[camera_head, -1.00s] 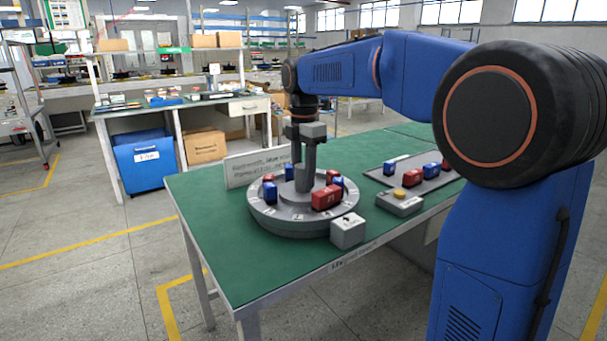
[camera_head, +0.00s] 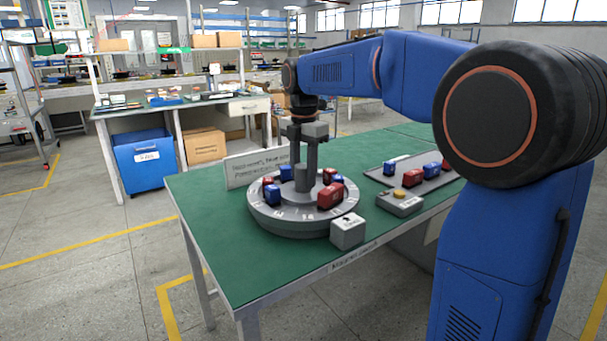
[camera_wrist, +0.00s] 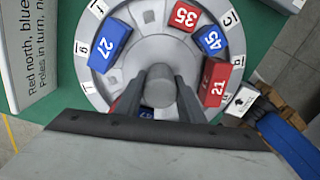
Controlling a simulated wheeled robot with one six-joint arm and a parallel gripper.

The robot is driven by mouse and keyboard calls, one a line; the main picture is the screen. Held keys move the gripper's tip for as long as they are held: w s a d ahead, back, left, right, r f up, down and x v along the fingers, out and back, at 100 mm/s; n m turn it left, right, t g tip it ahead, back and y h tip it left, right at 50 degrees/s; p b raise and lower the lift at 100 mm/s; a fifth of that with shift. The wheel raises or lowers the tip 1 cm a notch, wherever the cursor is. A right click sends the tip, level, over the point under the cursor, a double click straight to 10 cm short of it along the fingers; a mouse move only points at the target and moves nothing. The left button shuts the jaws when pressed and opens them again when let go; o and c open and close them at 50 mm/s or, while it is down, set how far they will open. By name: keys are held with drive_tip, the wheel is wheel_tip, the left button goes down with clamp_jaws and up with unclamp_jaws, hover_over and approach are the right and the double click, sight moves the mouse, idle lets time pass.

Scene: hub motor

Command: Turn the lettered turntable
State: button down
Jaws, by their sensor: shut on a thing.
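The round grey turntable (camera_head: 300,222) sits on the green table, with lettered tabs around its rim. Red and blue numbered blocks stand on it, among them a red block (camera_head: 330,196) at the front right and a blue block (camera_head: 273,194) at the left. In the wrist view I read blue 27 (camera_wrist: 110,45), red 35 (camera_wrist: 184,16), blue 45 (camera_wrist: 212,40) and red 21 (camera_wrist: 217,86). My gripper (camera_head: 304,168) points down over the centre, shut on the grey knob (camera_wrist: 160,86), one finger each side. My fingers partly hide the lower blocks.
A grey cube with an arrow (camera_head: 348,231) stands at the turntable's front right edge. A sign (camera_head: 245,170) stands behind left. A grey box with a yellow button (camera_head: 399,203) and a tray (camera_head: 377,177) with red and blue blocks lie to the right. The table's left part is clear.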

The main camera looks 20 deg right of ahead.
drive_tip(key=c, duration=1.2)
unclamp_jaws()
wheel_tip(320, 180, up, 17)
drive_tip(key=shift+r, duration=0.2)
drive_tip(key=s+d+f+m+t, duration=0.1)
drive_tip(key=s+d+f+m, duration=0.1)
drive_tip(key=s+f+m, duration=0.6)
drive_tip(key=s+d+f+m+t, duration=0.2)
drive_tip(key=s+f+m, duration=0.6)
drive_tip(key=s+f, duration=0.5)
drive_tip(key=s+d+f+m+t, duration=0.1)
drive_tip(key=s+d+f+m, duration=0.1)
drive_tip(key=s+f+m, duration=0.5)
drive_tip(key=shift+s+d+f+m+t, duration=0.2)
drive_tip(key=shift+s+f, duration=0.85)
drive_tip(key=shift+s, duration=0.3)
drive_tip(key=shift+s+d+f+m+t, duration=0.2)
drive_tip(key=shift+s+f, duration=0.85)
drive_tip(key=shift+s, duration=0.25)
